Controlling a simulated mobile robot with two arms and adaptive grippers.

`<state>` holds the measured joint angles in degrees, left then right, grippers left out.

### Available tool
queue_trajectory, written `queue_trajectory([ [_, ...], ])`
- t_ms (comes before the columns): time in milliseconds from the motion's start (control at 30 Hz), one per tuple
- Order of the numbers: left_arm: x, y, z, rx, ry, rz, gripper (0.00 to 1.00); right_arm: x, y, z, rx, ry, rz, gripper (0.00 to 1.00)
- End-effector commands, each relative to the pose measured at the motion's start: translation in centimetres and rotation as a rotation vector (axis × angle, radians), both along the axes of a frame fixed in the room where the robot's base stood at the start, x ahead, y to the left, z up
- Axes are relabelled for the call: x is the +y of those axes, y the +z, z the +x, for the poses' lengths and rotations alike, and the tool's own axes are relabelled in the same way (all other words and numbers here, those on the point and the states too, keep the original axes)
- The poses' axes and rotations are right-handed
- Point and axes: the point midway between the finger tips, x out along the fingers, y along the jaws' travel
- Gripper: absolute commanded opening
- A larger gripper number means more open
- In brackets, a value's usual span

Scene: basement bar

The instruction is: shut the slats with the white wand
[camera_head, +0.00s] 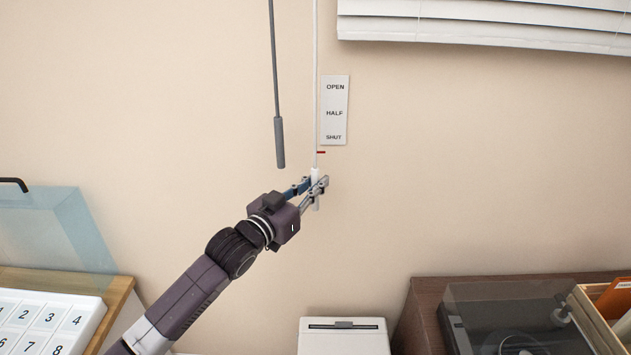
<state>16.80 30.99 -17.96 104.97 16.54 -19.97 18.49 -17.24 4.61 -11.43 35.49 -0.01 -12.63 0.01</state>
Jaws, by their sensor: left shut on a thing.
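The white wand (315,90) hangs upright on the wall in the middle of the head view. My left gripper (318,184) is shut on the white handle at the wand's lower end. A small red pointer (321,153) shows just above the gripper, a little below the SHUT mark. The label plate (334,110) beside the wand reads OPEN, HALF, SHUT from top to bottom. The white slats (490,24) show at the top right; only their lower part is in view. My right gripper is not in view.
A grey wand (280,142) hangs to the left, apart from the gripper. Below stand a white box with a slot (344,340), a dark cabinet with a clear-lidded device (428,300), and a numbered white organizer (45,318). The wall around the gripper is clear.

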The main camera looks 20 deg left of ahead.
Motion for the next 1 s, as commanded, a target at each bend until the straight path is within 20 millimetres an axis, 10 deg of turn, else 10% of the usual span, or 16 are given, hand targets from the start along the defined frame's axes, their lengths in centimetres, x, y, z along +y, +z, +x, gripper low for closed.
queue_trajectory([
  [200,-0.1,-0.6,-0.1,0.013,0.0,0.002,0.3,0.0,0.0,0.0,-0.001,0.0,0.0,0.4],
  [633,0.2,-0.5,-1.0,0.01,-0.001,0.001,0.3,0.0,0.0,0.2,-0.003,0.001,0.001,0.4],
  [1000,2.3,-0.6,-7.4,0.014,-0.001,0.003,0.3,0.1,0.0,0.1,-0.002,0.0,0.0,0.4],
])
